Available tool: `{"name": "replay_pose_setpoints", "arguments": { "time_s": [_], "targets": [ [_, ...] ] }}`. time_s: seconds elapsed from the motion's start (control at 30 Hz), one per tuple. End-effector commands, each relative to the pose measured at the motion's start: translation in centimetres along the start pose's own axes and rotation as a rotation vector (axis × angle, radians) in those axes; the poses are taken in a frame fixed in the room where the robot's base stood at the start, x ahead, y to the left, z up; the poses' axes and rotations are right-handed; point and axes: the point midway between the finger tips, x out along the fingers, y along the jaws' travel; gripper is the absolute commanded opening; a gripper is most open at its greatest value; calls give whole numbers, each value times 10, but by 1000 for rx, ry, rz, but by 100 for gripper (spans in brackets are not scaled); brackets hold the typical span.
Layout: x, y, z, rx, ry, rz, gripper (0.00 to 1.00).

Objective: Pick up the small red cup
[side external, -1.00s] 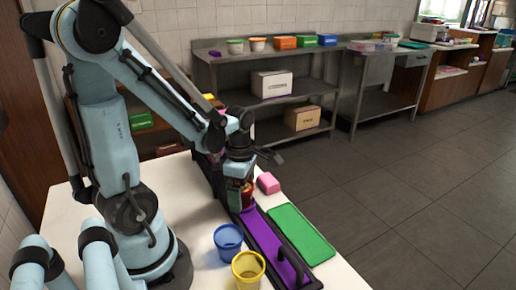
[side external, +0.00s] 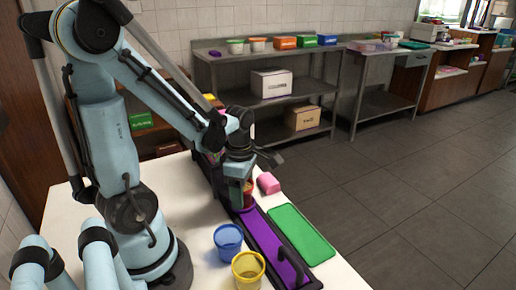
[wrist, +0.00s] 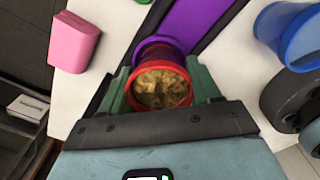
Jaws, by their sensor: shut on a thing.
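The small red cup (wrist: 181,68) is in the middle of the wrist view, filled with a crumbly tan-brown topping. My gripper (wrist: 163,90) is shut on it, with one green finger on each side of the cup. In the side view my gripper (side external: 241,190) points down and the red cup (side external: 248,188) shows partly between its fingers. A purple round rim (wrist: 158,41) shows just behind the cup in the wrist view, beside the purple strip. I cannot tell whether the red cup touches what is under it.
A purple strip in a black tray with a handle (side external: 290,262) runs along the white table. A green board (side external: 300,234) and pink block (side external: 268,183) lie to its right. A blue cup (side external: 228,240) and yellow cup (side external: 248,268) stand to its left.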

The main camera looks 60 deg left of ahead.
Motion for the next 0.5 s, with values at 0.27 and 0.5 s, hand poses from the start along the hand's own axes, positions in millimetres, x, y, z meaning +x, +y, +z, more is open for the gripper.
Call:
{"name": "replay_pose_setpoints", "arguments": {
  "time_s": [0.27,0.5],
  "targets": [
    [-17,0,0,0,0,-1,28],
    [-46,-10,7,8,-1,-3,28]
  ]
}}
